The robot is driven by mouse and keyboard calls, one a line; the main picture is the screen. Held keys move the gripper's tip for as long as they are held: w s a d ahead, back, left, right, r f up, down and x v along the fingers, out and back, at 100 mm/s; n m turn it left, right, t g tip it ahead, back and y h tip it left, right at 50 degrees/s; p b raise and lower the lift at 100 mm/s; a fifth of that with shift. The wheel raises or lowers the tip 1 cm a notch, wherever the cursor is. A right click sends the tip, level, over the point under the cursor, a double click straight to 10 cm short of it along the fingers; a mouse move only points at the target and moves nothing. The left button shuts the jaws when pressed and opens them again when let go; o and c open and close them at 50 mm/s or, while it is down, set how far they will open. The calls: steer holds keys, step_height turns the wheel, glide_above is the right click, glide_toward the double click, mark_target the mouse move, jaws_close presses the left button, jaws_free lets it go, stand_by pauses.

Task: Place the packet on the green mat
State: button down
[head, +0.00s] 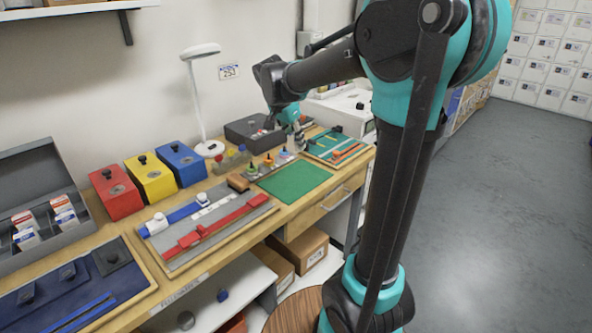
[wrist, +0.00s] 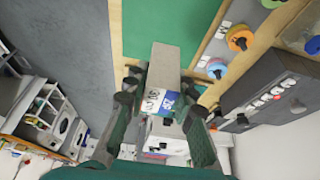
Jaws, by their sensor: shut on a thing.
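The green mat (head: 294,181) lies flat and bare on the wooden bench in the head view. In the wrist view the mat (wrist: 150,28) shows at the top, beyond the packet. My gripper (wrist: 158,95) is shut on the packet (wrist: 166,65), a pale grey box with a blue and white label. In the head view my gripper (head: 297,130) is behind the mat's far edge, near the coloured knobs. The packet is small and partly hidden there. I cannot tell its exact height above the bench.
Coloured knobbed pieces (head: 268,160) stand in a row behind the mat. A dark grey box (head: 245,131) is behind them. A lamp (head: 196,105) stands farther back.

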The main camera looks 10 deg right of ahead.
step_height(320, 180, down, 11)
steer(key=shift+r, duration=0.1)
stand_by(0.3)
steer(key=shift+f, duration=0.2)
steer(key=c, duration=1.3)
jaws_free()
steer(key=shift+o, duration=0.2)
steer(key=shift+r, duration=0.15)
steer(key=v, duration=1.2)
